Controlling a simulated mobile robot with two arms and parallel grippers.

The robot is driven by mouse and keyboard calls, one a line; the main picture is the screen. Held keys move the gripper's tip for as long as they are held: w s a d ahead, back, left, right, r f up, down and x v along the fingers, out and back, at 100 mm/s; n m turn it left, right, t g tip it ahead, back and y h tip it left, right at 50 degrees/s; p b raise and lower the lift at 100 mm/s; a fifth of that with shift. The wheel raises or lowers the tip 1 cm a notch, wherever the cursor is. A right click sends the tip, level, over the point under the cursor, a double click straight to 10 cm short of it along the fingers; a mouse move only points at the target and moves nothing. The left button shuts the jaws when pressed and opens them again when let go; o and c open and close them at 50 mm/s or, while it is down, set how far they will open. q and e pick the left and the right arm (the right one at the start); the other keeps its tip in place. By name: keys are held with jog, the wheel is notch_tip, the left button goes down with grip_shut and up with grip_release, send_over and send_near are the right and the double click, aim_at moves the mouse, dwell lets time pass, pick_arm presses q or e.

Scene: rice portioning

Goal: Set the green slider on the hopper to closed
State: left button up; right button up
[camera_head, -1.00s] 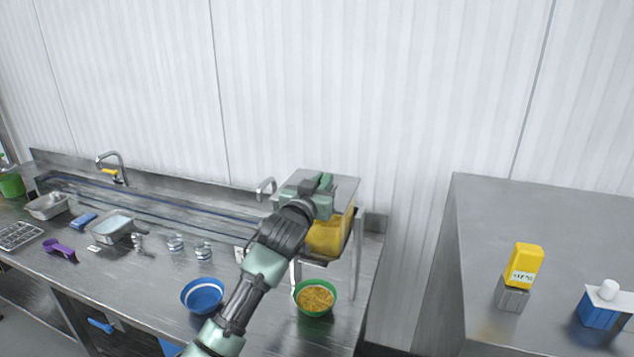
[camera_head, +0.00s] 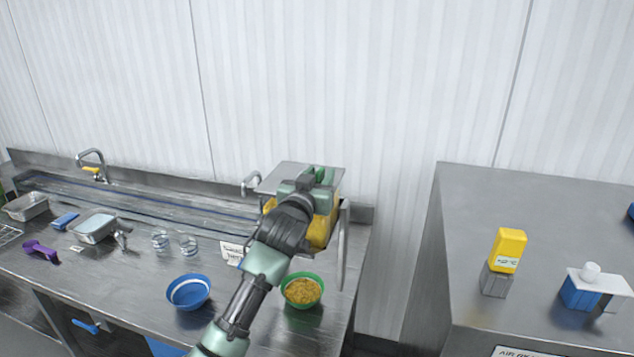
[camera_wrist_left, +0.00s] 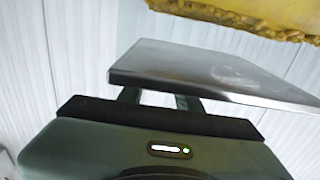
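The hopper is a yellow-filled box (camera_head: 322,232) under a flat metal plate (camera_head: 277,177), on metal legs at the right end of the counter. My left gripper (camera_head: 312,180) is at the hopper's top, in front of the plate. A brighter green piece (camera_head: 323,174) shows at its fingertips. I cannot tell whether this is the slider. In the left wrist view, a metal plate (camera_wrist_left: 215,75) hides the fingertips; the two finger bases show apart below it. Yellow grainy material (camera_wrist_left: 240,15) shows above. Whether the fingers hold anything is hidden. My right gripper is not in view.
A green bowl of yellow grains (camera_head: 302,290) stands below the hopper, close to my left arm. A blue bowl (camera_head: 188,292) is left of the arm. Metal trays (camera_head: 95,227) and a purple scoop (camera_head: 40,250) lie farther left.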

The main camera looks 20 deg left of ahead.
pick_arm(q)
jog(key=s+b, duration=0.2)
jog(key=s, duration=0.4)
jog(key=shift+s+f+b, duration=0.15)
jog(key=shift+b, duration=0.15)
jog(key=shift+s, duration=0.45)
